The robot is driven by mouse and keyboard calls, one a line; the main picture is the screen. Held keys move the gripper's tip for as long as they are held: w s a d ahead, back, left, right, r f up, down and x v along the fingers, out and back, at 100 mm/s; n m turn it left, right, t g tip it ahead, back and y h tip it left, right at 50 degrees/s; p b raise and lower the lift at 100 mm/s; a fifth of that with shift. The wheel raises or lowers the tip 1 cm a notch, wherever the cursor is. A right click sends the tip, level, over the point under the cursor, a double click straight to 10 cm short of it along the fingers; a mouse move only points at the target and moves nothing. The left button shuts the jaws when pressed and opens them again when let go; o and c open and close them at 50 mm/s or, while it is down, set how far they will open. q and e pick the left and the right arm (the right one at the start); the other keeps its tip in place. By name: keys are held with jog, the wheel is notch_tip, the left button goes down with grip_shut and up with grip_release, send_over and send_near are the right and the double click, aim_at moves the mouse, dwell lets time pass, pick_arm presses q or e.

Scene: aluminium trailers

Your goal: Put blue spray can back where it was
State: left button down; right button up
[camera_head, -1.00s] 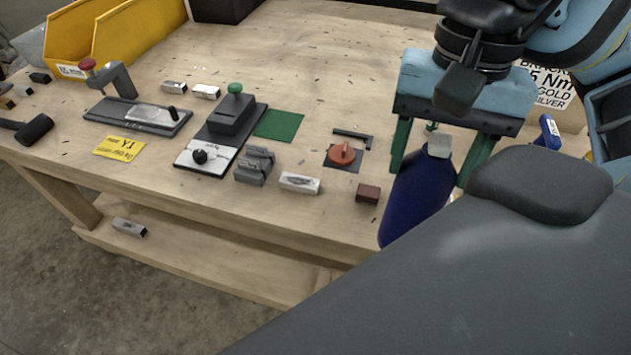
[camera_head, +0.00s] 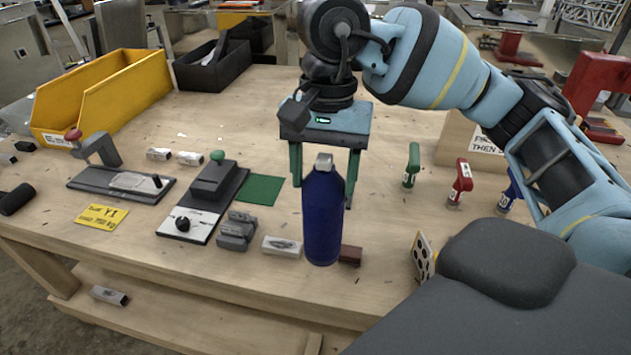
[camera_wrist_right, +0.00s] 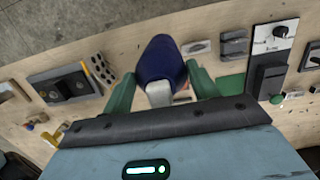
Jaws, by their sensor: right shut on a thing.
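The blue spray can (camera_head: 323,215) is dark blue with a pale grey cap. The can hides part of a small brown block (camera_head: 350,255). I cannot tell whether the can's base touches the table. My left gripper is not in view.
The wooden workbench (camera_head: 400,130) carries a yellow bin (camera_head: 105,90), a black bin (camera_head: 212,65) and clamp fixtures (camera_head: 205,190). Green (camera_head: 411,165), red (camera_head: 460,183) and blue (camera_head: 509,192) handled tools stand at the right. A perforated plate (camera_head: 423,257) is near the front edge.

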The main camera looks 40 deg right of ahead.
jog(key=shift+w, duration=1.15)
jog(key=shift+f+p, duration=0.3)
jog(key=shift+f, duration=1.5)
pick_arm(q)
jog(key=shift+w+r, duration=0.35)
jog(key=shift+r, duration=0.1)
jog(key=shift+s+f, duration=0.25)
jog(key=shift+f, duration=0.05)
pick_arm(e)
jog(key=shift+f, duration=0.4)
pick_arm(q)
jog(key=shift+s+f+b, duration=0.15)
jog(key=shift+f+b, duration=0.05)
jog(key=shift+b, duration=0.15)
pick_arm(e)
jog(key=shift+s+f, duration=0.1)
jog(key=shift+f, duration=0.15)
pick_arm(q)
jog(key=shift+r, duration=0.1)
pick_arm(e)
jog(key=o, duration=1.6)
